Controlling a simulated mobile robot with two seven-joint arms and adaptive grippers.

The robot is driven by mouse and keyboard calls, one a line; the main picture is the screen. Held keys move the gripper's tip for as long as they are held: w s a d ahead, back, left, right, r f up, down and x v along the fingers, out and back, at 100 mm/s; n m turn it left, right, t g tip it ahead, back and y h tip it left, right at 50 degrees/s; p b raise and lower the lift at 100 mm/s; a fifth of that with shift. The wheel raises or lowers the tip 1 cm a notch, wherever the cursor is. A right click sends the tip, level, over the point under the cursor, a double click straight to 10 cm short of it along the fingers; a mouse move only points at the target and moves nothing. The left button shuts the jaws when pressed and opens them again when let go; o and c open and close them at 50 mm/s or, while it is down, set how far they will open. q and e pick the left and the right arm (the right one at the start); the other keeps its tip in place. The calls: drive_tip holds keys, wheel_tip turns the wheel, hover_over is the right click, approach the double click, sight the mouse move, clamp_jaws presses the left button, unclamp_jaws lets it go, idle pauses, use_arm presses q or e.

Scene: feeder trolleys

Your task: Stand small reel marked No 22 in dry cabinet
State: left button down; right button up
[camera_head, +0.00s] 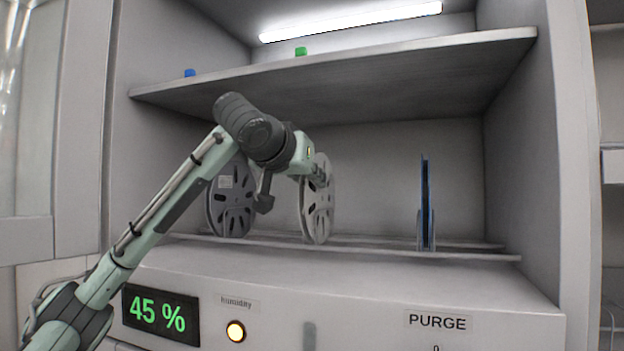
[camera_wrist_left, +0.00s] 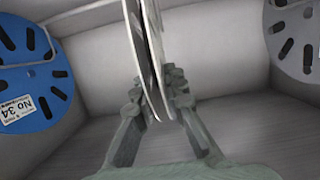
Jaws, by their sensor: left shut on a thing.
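A pale grey small reel (camera_head: 316,212) stands upright inside the dry cabinet (camera_head: 400,150). My left gripper (camera_head: 318,178) is shut on its upper part. In the left wrist view the reel (camera_wrist_left: 150,50) is edge-on between the two fingers (camera_wrist_left: 154,90). Its marking is hidden, so I cannot read whether it is No 22. Its lower edge is at the slotted rack (camera_head: 375,247); I cannot tell whether it bears on it. My right gripper is not in view.
A grey reel (camera_head: 230,208) stands to the left, partly behind my arm. A blue reel (camera_head: 426,205), marked No 34 in the left wrist view (camera_wrist_left: 28,85), stands edge-on to the right. A shelf (camera_head: 340,85) hangs above. The rack between held and blue reels is clear.

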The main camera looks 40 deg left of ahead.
use_arm(q)
drive_tip(key=shift+f, duration=0.15)
drive_tip(key=c, duration=1.5)
unclamp_jaws()
drive_tip(key=p+v, duration=0.1)
drive_tip(key=v, duration=0.7)
drive_tip(key=shift+f, duration=0.1)
